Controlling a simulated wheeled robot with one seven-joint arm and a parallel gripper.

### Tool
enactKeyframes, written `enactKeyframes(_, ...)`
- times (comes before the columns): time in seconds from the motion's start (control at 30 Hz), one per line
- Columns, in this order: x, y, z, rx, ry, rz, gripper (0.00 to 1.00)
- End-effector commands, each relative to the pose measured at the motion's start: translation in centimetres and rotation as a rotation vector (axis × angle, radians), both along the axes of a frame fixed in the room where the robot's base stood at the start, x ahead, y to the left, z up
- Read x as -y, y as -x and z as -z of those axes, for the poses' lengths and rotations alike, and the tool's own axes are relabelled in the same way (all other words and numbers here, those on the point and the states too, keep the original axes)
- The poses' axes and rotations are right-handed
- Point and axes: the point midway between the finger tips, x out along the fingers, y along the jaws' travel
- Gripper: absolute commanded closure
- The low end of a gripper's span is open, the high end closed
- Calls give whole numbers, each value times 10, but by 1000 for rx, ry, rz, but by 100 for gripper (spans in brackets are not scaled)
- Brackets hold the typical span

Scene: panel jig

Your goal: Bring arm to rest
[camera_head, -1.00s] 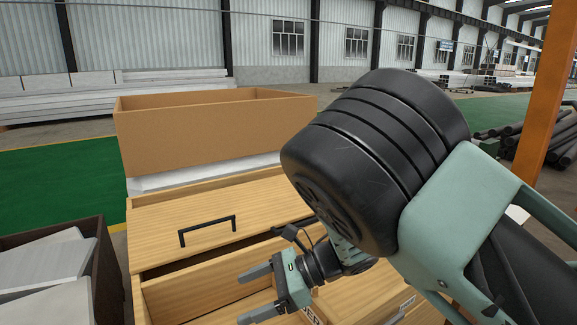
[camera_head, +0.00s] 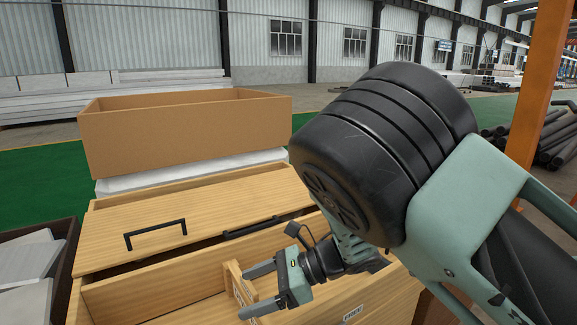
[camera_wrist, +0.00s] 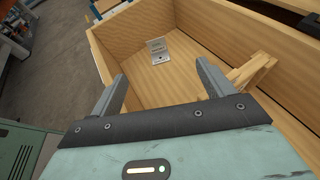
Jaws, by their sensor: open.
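My gripper (camera_head: 262,289) is open and empty. In the head view it is over the open drawer (camera_head: 160,290) of a wooden cabinet, its fingers pointing left. In the wrist view the two fingers (camera_wrist: 160,88) are spread apart above the drawer's inside. A wooden divider or frame piece (camera_wrist: 252,72) is beside the right finger. My arm hides part of the cabinet's right side.
A dark bin (camera_head: 62,262) with white panels is at left. An orange post (camera_head: 538,95) and dark pipes (camera_head: 545,135) are at right.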

Motion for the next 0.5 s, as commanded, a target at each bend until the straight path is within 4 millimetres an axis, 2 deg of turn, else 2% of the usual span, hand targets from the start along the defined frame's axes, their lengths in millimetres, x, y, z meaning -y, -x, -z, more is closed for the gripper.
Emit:
enactKeyframes(0.3, 25, -41, -12, -164, 3, 296, 20)
enactKeyframes(0.5, 64, -80, -24, -372, -27, 625, 20)
